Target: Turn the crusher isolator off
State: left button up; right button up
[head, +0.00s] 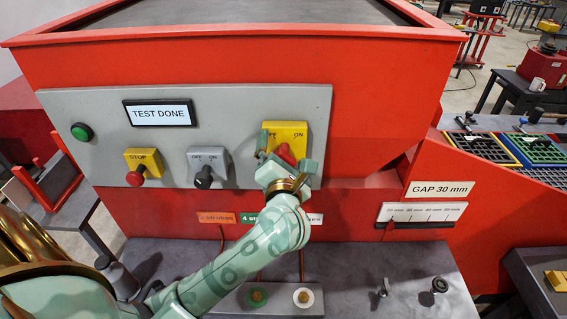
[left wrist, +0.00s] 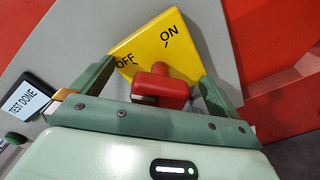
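The crusher isolator is a yellow plate (head: 293,131) marked OFF and ON, with a red handle (head: 286,153), at the right of the grey panel. In the left wrist view the yellow plate (left wrist: 205,40) and the red handle (left wrist: 160,90) show close up. I cannot tell for sure which mark the handle points to. My left gripper (head: 285,156) is at the handle. Its fingers (left wrist: 158,72) are apart, one on each side of the handle, with visible gaps. My right gripper is in neither view.
The grey panel also carries a display (head: 160,113) reading TEST DONE, a green button (head: 82,132), a red STOP button (head: 135,178) and a black OFF/ON knob (head: 203,178). A dark bench top (head: 390,270) lies below. A gap scale (head: 421,212) is at the right.

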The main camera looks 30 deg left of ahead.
pick_arm(q)
jog(key=p+v, duration=0.1)
jog(key=v, duration=0.6)
jog(key=shift+p, duration=0.3)
dwell(0.3)
